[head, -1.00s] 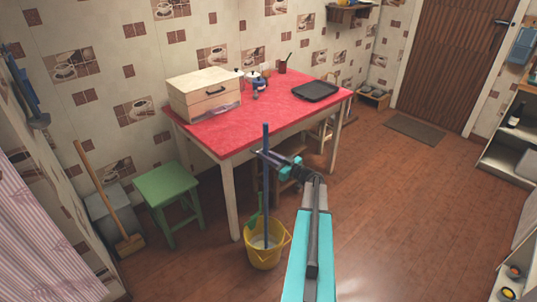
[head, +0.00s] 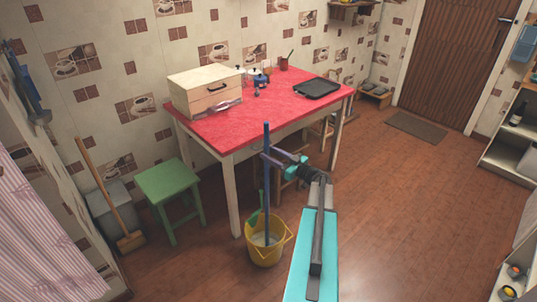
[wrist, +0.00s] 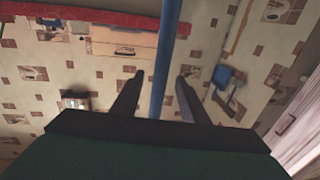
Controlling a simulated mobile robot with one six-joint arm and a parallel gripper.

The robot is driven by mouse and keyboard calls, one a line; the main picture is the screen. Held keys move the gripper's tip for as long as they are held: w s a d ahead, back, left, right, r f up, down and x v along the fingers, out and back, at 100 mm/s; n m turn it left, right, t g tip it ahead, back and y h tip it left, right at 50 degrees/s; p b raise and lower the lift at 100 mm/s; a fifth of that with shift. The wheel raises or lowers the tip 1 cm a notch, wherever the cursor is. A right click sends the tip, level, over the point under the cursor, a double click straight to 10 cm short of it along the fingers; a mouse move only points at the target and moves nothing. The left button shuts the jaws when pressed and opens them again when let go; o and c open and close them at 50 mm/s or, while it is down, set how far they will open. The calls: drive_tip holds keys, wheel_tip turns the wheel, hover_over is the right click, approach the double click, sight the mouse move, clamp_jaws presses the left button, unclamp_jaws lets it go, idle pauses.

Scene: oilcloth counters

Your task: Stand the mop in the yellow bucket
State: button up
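The mop's blue handle (head: 267,190) stands nearly upright, its lower end inside the yellow bucket (head: 268,254) on the floor in front of the table. A pale patch, perhaps the mop head, shows inside the bucket. The rest of the lower end is hidden by the bucket wall. My gripper (head: 269,154) is around the upper part of the handle. In the wrist view the handle (wrist: 164,60) passes between the two fingers of my gripper (wrist: 160,76), with a gap on both sides, so the gripper is open.
A red-topped table (head: 235,132) stands behind the bucket, carrying a wooden box (head: 190,92) and a black tray (head: 316,88). A green item (head: 255,217) is at the bucket's left. A green stool (head: 168,182) and a broom (head: 105,190) stand left. Floor on the right is clear.

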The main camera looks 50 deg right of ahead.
drive_tip(key=s+d+b, duration=0.1)
drive_tip(key=s, duration=1)
drive_tip(key=shift+s+f+b, duration=0.2)
drive_tip(key=shift+s+b, duration=0.1)
drive_tip(key=shift+b, duration=0.05)
